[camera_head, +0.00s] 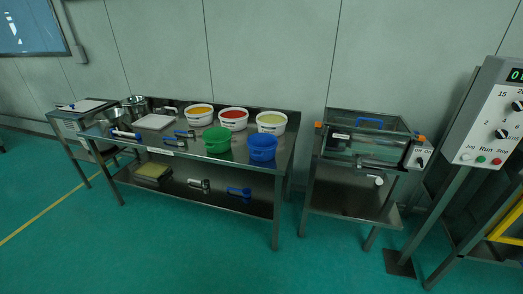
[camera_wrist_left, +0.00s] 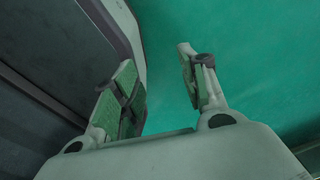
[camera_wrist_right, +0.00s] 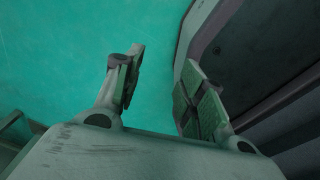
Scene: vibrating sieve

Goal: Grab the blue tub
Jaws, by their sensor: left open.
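The blue tub (camera_head: 263,148) stands upright near the front right edge of the steel table (camera_head: 215,171) in the head view. A green tub (camera_head: 217,141) stands just to its left. Neither gripper shows in the head view. My left gripper (camera_wrist_left: 163,82) shows in the left wrist view with its fingers apart and nothing between them, over the green floor. My right gripper (camera_wrist_right: 158,85) shows in the right wrist view, also with its fingers apart and empty. The blue tub is in neither wrist view.
White tubs with yellow (camera_head: 199,115), red (camera_head: 233,119) and pale green (camera_head: 271,122) contents stand behind. Scoops, a white tray (camera_head: 154,122) and metal pots (camera_head: 135,104) are to the left. A sieve machine (camera_head: 366,143) and control panel (camera_head: 490,115) stand right. Floor in front is clear.

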